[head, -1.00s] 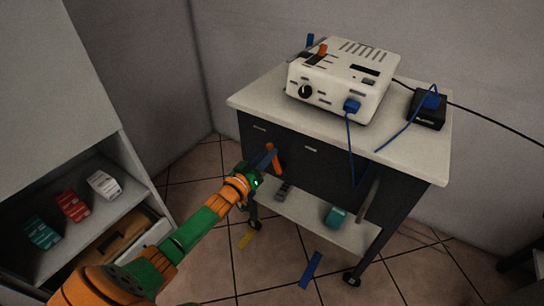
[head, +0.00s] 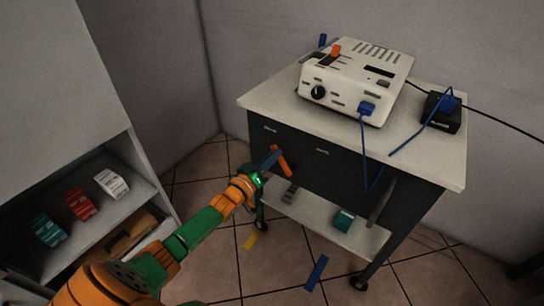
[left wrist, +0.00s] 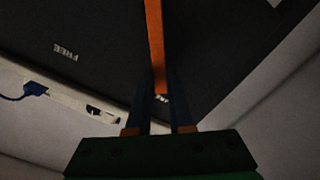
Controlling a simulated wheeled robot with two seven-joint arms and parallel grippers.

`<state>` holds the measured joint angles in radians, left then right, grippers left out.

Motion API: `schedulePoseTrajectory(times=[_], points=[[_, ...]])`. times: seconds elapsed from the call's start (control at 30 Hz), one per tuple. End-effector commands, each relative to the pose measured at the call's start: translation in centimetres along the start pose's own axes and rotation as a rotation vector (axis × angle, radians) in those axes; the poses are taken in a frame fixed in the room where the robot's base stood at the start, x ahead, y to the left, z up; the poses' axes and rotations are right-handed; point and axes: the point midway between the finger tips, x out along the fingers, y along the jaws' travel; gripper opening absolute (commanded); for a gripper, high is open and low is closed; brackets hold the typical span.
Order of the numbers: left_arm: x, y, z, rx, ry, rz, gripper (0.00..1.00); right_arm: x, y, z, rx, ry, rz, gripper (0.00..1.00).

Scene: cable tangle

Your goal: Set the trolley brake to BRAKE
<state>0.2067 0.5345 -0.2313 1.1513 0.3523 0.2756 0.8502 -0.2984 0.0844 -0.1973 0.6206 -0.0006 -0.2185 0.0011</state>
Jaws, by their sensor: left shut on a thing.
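The trolley (head: 345,205) has a dark front panel and a pale top. The brake lever (head: 284,162) is an orange bar on this front panel, tilted in the head view. My left gripper (head: 268,163) is shut on the lever; its blue fingers lie on both sides of the bar. In the left wrist view the lever (left wrist: 155,40) runs down from the top edge to between the fingertips (left wrist: 160,95). A FREE label (left wrist: 65,50) reads upside down there, apart from the lever. Another pale label behind the lever's end is mostly hidden. My right gripper is out of view.
A white device (head: 355,80) with a blue plug and cable stands on the trolley top beside a black power box (head: 441,112). A blue cable loop hangs over the front. A shelf unit (head: 140,175) with small boxes stands at left. Yellow and blue strips lie on the floor.

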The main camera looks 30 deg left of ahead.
Motion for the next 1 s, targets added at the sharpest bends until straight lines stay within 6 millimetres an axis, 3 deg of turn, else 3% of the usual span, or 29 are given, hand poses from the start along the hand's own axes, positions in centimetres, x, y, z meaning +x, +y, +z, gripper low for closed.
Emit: schedulePoseTrajectory(times=[0.07,0.1,0.2,0.53,0.83,1.0], points=[[0.0,-0.1,0.1,-0.002,-0.001,-0.002,0.00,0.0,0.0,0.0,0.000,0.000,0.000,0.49],[0.0,-0.1,0.1,-0.002,-0.001,-0.002,0.25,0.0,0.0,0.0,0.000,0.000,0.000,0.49],[0.0,-0.1,0.1,-0.001,-0.001,-0.002,0.50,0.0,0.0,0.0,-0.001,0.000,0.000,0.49],[-0.3,0.0,0.0,0.000,-0.001,-0.001,0.50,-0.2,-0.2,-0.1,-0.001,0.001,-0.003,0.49],[-5.6,0.1,-0.1,-0.001,-0.004,-0.003,0.50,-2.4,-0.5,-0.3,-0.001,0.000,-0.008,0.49],[-7.1,-0.1,0.0,0.000,-0.001,-0.002,0.50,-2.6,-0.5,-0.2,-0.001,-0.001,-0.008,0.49]])
